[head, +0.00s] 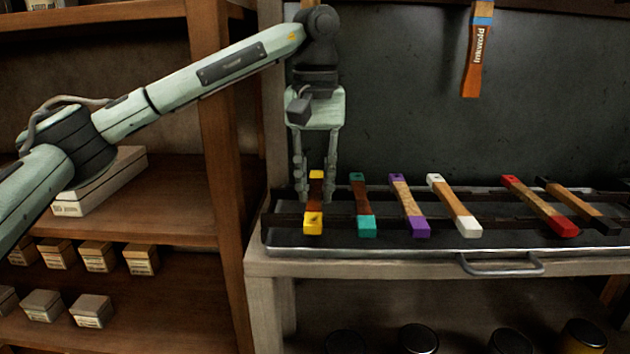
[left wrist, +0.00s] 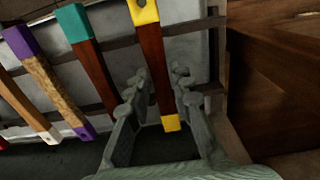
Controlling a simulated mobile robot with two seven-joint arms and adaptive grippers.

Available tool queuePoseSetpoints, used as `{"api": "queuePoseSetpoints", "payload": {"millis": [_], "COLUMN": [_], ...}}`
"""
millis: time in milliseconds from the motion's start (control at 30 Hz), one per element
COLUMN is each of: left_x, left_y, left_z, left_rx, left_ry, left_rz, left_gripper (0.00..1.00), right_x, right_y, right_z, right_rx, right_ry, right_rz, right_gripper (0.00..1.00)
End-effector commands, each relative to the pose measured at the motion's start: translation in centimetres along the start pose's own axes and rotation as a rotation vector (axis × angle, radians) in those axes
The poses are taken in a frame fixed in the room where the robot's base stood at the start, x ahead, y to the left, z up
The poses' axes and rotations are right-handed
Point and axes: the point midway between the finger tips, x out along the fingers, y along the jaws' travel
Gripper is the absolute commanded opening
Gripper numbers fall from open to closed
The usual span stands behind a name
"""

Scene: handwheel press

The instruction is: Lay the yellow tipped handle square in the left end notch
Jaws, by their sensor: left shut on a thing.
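The yellow tipped handle (head: 314,223) has a dark red-brown grip and lies at the left end of the row on the notched rack (head: 284,222). It points front to back, close to square with the rails. It also shows in the left wrist view (left wrist: 153,62), crossing a rail, slightly slanted in the picture. My left gripper (head: 316,194) comes down from above with one finger on each side of the handle and is shut on it. The fingers also show in the left wrist view (left wrist: 157,78). The left end notch itself is hidden by handle and fingers. My right gripper is not in view.
To the right lie a teal tipped handle (head: 363,205), a purple one (head: 410,206), a white one (head: 454,206), a red one (head: 540,206) and a black one (head: 579,206). The metal tray (head: 390,253) has a front pull (head: 500,268). A wooden shelf post (head: 222,150) stands close on the left.

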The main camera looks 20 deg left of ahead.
Motion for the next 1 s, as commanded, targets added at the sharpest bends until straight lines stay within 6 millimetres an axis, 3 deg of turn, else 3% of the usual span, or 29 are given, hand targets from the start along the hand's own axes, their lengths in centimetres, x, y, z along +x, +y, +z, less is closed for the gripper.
{"api": "queuePoseSetpoints", "payload": {"millis": [233, 267, 433, 633, 800, 1000], "left_x": [0.05, 0.05, 0.05, 0.05, 0.06, 0.06], "left_y": [-0.01, 0.00, 0.00, 0.00, 0.00, 0.00], "left_z": [0.00, 0.00, 0.01, 0.01, 0.01, 0.01], "left_rx": [0.000, 0.000, 0.000, 0.000, 0.000, 0.000], "left_ry": [0.000, 0.000, 0.000, 0.000, 0.000, 0.000], "left_rz": [0.000, 0.000, 0.000, 0.000, -0.001, 0.000], "left_gripper": [0.00, 0.25, 0.46, 0.46, 0.63, 0.63], "right_x": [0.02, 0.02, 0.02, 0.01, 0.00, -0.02], "right_y": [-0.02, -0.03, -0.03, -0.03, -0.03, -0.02], "right_z": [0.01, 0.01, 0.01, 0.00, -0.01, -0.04], "right_rx": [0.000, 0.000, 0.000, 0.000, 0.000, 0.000], "right_ry": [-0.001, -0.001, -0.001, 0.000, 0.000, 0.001], "right_rz": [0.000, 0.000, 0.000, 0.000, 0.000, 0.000], "right_gripper": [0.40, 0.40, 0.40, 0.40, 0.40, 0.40]}}
